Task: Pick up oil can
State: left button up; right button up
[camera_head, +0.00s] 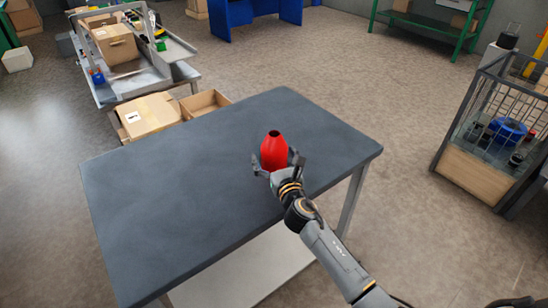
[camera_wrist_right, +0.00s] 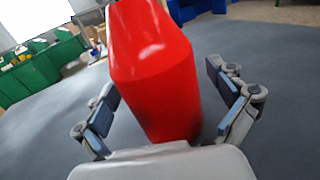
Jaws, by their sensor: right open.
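The oil can (camera_head: 273,151) is a red bottle-like can with a narrowed top and a dark opening. It stands upright on the dark grey table (camera_head: 160,205), toward the table's right side. My right gripper (camera_head: 277,168) is open at the can, with one finger on each side of it. In the right wrist view the red can (camera_wrist_right: 158,75) fills the middle between the open fingers, with visible gaps to the finger pads. The can's top is cut off in that view. My left gripper is not in view.
The rest of the tabletop is bare. Cardboard boxes (camera_head: 148,114) sit on the floor behind the table at left, beside a metal cart (camera_head: 150,82). A wire-sided bin (camera_head: 475,170) stands at right. Open floor lies between.

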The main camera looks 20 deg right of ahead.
jog(key=c, duration=1.4)
jog(key=shift+r, duration=0.1)
jog(key=shift+c, duration=0.2)
jog(key=shift+r, duration=0.15)
